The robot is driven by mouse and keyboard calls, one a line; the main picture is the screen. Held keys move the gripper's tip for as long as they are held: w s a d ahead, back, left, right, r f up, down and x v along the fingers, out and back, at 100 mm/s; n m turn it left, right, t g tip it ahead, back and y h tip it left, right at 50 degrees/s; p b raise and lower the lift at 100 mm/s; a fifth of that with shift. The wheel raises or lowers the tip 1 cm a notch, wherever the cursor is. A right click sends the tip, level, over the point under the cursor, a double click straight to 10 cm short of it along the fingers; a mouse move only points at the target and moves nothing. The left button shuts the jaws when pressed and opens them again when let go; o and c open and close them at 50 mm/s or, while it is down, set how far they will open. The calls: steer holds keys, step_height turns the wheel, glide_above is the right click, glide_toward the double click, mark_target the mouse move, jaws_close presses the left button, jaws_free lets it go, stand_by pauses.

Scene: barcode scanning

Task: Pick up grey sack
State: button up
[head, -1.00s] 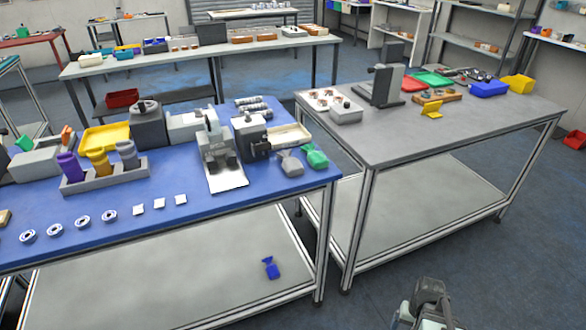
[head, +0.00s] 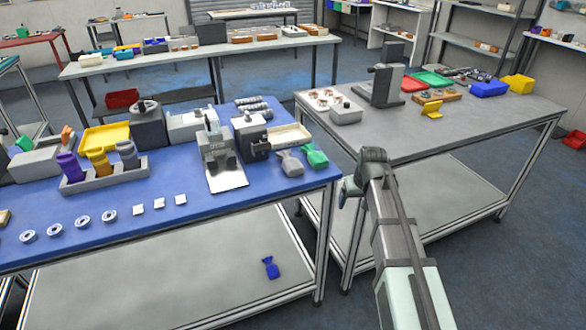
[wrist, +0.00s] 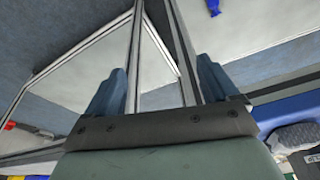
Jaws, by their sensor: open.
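The grey sack (head: 291,163) lies near the right end of the blue tabletop, beside a green sack (head: 315,155). My gripper (head: 347,190) is in front of the gap between the two tables, to the right of the grey sack and apart from it. In the wrist view my gripper (wrist: 160,92) has its two blue fingers spread with nothing between them. A grey shape shows at the lower right there on the blue top; I cannot tell if it is the sack.
The blue table (head: 110,240) also holds a scanner-like device (head: 220,160), bottles in a grey tray and small parts. A blue sack (head: 270,267) lies on its lower shelf. A grey table (head: 440,140) with bins stands at the right, close to my arm.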

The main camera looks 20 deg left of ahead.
steer(key=a+r+n+y, duration=0.1)
steer(key=a+r+n, duration=0.1)
steer(key=a+r, duration=0.9)
steer(key=n, duration=0.1)
glide_toward(293, 164)
steer(key=shift+t+y, duration=0.4)
steer(key=shift+s+d+x, duration=0.1)
steer(key=shift+d+x, duration=0.05)
steer(key=shift+x, duration=2.3)
steer(key=shift+s+d+x, duration=0.15)
steer(key=shift+d+x, duration=0.05)
steer(key=shift+x, duration=2.25)
steer(key=shift+f, duration=0.1)
steer(key=c, duration=1.2)
